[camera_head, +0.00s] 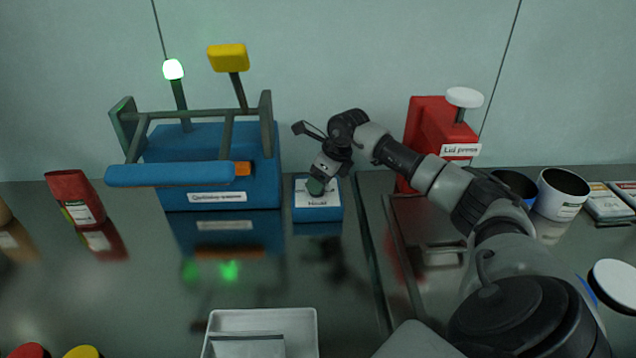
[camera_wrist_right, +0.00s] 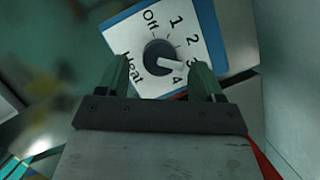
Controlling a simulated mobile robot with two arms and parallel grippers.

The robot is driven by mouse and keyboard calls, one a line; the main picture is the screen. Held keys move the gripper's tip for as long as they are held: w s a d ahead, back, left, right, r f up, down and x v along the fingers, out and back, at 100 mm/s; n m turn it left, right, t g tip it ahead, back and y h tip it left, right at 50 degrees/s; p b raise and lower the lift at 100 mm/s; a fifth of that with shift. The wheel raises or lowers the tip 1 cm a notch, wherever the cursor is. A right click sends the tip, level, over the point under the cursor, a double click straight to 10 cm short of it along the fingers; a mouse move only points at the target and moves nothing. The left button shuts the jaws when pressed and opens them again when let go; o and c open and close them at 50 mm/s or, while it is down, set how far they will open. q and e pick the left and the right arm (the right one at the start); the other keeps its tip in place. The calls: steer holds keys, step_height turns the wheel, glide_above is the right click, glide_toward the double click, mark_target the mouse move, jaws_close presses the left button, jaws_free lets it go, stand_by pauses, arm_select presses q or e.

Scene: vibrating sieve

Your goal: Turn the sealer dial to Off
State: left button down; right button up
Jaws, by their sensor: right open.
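The sealer dial (camera_wrist_right: 157,54) is a dark round knob with a pale pointer on a white plate (camera_wrist_right: 131,29) with a blue edge. The plate is marked Off, 1, 2, 3, 4 and Heat. The pointer lies between 3 and 4, away from Off. In the head view the small blue dial box (camera_head: 318,214) stands right of the blue sealer (camera_head: 219,170). My right gripper (camera_wrist_right: 160,78) is open, its fingers on either side of the dial's lower part; contact cannot be told. In the head view the right gripper (camera_head: 319,184) hides most of the dial. My left gripper is not in view.
The sealer has a blue front bar (camera_head: 170,174), a lit green-white lamp (camera_head: 173,69) and a yellow-topped lever (camera_head: 229,58). A red lid press (camera_head: 427,118) stands behind my right arm. A white tray (camera_head: 311,325) sits in front. The counter between is clear.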

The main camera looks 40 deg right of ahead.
steer(key=shift+x, duration=1.35)
steer(key=c, duration=0.9)
